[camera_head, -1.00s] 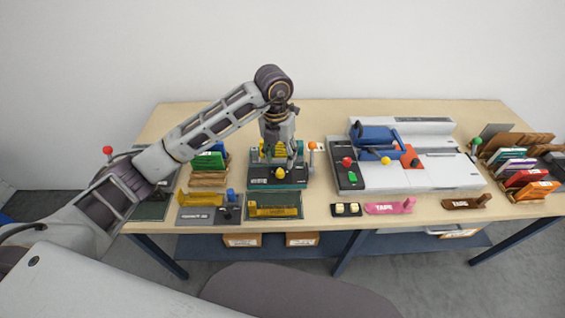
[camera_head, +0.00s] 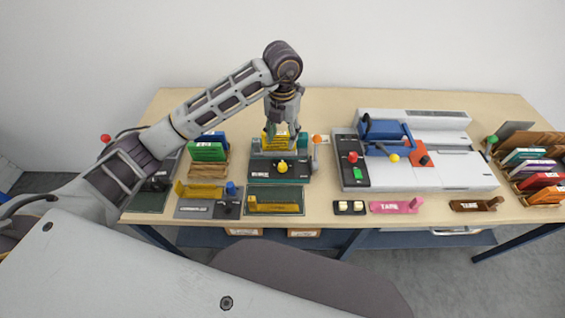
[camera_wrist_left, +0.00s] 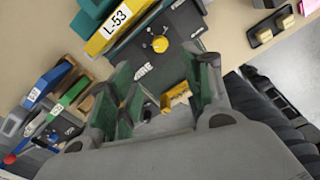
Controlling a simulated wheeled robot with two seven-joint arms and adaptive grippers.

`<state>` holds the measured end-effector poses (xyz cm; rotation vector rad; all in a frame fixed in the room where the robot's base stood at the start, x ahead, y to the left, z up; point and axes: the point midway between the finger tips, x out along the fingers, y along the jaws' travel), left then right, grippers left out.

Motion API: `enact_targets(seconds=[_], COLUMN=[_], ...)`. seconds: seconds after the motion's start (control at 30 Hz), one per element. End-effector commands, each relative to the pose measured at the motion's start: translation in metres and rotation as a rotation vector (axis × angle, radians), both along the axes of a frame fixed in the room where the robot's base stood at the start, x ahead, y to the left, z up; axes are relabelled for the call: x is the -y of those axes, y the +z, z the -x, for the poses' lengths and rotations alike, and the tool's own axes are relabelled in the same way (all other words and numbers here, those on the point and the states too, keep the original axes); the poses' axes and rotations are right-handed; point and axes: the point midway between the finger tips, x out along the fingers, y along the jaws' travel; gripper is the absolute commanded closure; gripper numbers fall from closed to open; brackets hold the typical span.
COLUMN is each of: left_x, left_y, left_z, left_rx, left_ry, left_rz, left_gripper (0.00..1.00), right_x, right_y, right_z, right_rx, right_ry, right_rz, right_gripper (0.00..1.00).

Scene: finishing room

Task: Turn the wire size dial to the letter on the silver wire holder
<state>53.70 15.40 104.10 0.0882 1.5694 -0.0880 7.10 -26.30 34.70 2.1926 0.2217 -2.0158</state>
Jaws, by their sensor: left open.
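A teal and black machine (camera_head: 266,170) stands on the table with a round yellow dial (camera_head: 282,167) on its front panel. The dial also shows in the left wrist view (camera_wrist_left: 160,44). A yellow piece labelled L-53 (camera_wrist_left: 117,27) stands upright in the machine behind the dial. My left gripper (camera_head: 283,130) is open and empty, above the rear of the machine, apart from the dial. Its two fingers show in the left wrist view (camera_wrist_left: 165,75). I cannot surely pick out a silver wire holder or read its letter. My right gripper is not in view.
Left of the machine stand green and blue upright pieces (camera_head: 207,151). In front lie a grey tray (camera_head: 190,212) with a blue knob and a green mat with a yellow bar (camera_head: 274,208). A white machine with a blue lever (camera_head: 388,134) stands to the right.

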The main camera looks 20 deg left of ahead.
Motion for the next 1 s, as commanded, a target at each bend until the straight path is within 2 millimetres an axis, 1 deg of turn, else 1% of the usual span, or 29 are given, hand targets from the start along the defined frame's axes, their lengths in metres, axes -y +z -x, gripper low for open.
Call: enact_targets(seconds=[0.17,0.37,1.0], left_x=[0.000,0.000,0.000], left_y=[-0.010,-0.030,-0.113], left_z=[0.000,0.001,0.001], left_rx=[-0.002,-0.003,-0.003], left_ry=[0.001,-0.001,-0.001], left_rz=[0.000,0.000,0.000], left_gripper=[0.50,0.50,0.50], right_x=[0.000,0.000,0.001], right_y=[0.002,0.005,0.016], right_z=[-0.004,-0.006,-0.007], right_rx=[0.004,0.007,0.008], right_ry=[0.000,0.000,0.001], right_rz=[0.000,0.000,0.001], right_gripper=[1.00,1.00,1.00])
